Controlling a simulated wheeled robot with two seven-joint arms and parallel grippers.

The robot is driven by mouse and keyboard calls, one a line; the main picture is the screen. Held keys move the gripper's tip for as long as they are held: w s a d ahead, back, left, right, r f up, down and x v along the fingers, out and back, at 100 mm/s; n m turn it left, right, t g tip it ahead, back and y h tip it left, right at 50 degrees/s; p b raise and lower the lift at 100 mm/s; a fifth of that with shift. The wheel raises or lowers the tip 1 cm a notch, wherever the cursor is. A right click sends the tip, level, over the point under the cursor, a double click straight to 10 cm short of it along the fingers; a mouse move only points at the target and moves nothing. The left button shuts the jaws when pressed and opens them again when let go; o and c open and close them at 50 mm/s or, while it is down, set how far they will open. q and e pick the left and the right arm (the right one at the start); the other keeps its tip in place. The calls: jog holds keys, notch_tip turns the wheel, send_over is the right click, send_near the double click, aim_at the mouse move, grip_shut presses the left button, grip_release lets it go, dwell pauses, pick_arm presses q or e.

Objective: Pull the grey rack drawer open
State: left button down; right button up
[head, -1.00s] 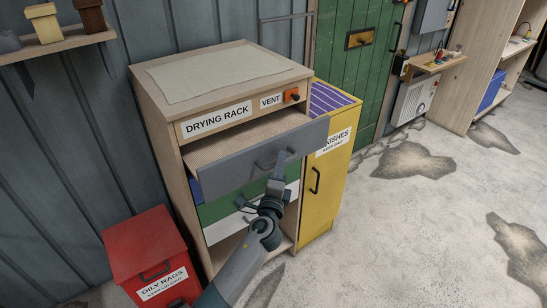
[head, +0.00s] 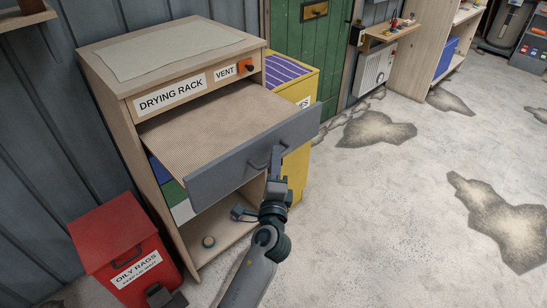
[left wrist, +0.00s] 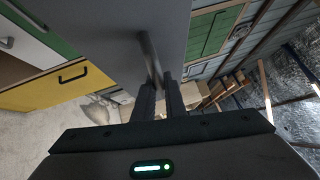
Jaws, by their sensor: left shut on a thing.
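My left gripper (head: 275,160) is at the drawer's dark bar handle (head: 259,163). In the left wrist view, both fingers (left wrist: 157,100) are shut on the handle bar (left wrist: 149,58), with the grey front beside them. My right gripper is not in view.
The red oily rags bin (head: 124,250) stands at the rack's left. A yellow cabinet (head: 299,95) stands at its right. Below the grey drawer are blue, green and white drawers and an open shelf (head: 222,240). The stained concrete floor at right is clear.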

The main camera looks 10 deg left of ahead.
pick_arm(q)
jog(key=c, duration=1.8)
grip_release()
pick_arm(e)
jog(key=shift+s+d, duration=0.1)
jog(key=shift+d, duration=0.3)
